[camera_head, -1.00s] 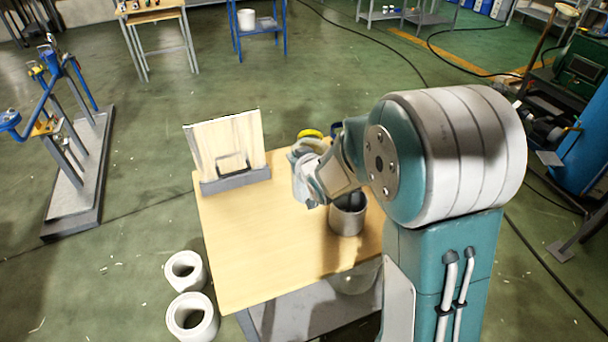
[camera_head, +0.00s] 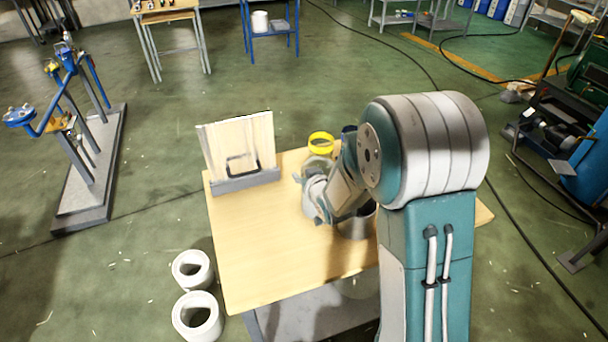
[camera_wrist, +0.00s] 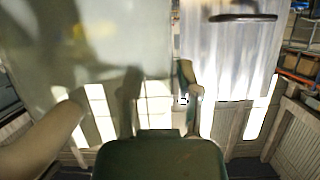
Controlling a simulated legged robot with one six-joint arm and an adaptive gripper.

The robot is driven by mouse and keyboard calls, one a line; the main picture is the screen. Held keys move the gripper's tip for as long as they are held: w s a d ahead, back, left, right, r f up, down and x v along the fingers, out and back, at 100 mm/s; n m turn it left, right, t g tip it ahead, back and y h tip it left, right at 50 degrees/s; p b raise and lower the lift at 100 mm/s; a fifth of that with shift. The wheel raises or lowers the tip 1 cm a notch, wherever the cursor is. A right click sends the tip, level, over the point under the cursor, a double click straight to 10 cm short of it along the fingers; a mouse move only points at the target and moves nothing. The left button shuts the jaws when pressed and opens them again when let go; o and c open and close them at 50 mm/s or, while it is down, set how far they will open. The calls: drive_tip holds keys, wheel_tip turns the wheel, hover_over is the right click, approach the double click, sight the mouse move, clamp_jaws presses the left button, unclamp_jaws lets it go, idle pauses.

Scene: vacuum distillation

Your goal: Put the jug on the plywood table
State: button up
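The plywood table (camera_head: 245,255) has a pale wooden top. A grey metal cylindrical vessel (camera_head: 355,224) stands on it, partly hidden by my arm. A clear jar with a yellow lid (camera_head: 321,143) is just behind my gripper. I cannot tell which of these is the jug. My gripper (camera_head: 318,208) is low over the table, in front of the jar and left of the metal vessel. In the wrist view, two fingers of my gripper (camera_wrist: 160,95) show apart, with a hazy grey surface over the left one. Whether anything is between them is unclear.
A wooden board in a grey holder (camera_head: 240,152) stands at the table's back left corner. A blue-handled stand (camera_head: 85,165) is farther left. The table's front left is clear.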

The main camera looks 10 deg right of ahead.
drive_tip(key=shift+r, duration=0.1)
drive_tip(key=s+d+r+m+g+h, duration=0.1)
drive_tip(key=s+d+r+g+h, duration=0.15)
drive_tip(key=s+r, duration=0.5)
drive_tip(key=s+d+r+m+g+h, duration=0.1)
drive_tip(key=s+d+r, duration=0.3)
drive_tip(key=s, duration=0.6)
drive_tip(key=s+r+g, duration=0.2)
drive_tip(key=s, duration=0.5)
drive_tip(key=s+r+g, duration=0.2)
drive_tip(key=s, duration=0.6)
drive_tip(key=shift+s+a+r+m, duration=0.25)
drive_tip(key=shift+a+r+m, duration=0.05)
drive_tip(key=shift+a+r, duration=0.1)
drive_tip(key=shift+y, duration=0.25)
